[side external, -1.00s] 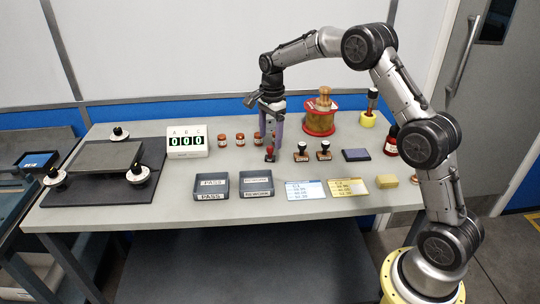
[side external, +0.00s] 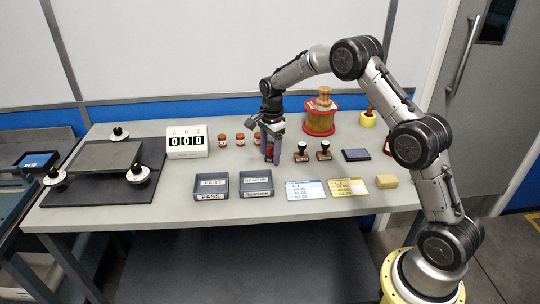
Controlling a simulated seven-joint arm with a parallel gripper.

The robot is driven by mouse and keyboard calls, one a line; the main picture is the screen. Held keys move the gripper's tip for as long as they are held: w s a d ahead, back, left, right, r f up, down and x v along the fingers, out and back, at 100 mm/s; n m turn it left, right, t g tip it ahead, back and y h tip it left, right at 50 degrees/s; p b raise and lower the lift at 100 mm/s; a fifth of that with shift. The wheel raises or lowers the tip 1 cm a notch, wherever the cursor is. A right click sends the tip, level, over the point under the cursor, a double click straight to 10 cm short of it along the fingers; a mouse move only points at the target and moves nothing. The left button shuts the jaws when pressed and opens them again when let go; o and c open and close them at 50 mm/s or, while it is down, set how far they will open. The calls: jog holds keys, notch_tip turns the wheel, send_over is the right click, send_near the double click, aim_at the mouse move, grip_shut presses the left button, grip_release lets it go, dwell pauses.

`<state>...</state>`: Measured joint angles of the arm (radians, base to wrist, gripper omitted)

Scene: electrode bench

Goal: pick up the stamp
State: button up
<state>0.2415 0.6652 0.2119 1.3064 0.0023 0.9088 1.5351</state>
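A stamp with a red handle (side external: 269,152) stands upright on the bench, behind the dark trays. My gripper (side external: 270,150) points down over it, with its two purple-grey fingers low on either side of the red handle. The fingers stand apart and look open around the stamp; contact is too small to make out. The fingers partly hide the stamp. Two more stamps with dark handles, one (side external: 301,152) nearer and one (side external: 323,151) farther right, stand to the right of my gripper.
A dark ink pad (side external: 356,155) lies right of the stamps. Small red-brown jars (side external: 240,139) stand close to the left of my gripper. A spool with red flanges (side external: 320,122) stands behind. Trays marked PASS (side external: 211,187) and another label (side external: 257,184) lie in front, beside cards (side external: 305,190).

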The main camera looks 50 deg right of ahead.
grip_shut()
jog(key=shift+r, duration=0.15)
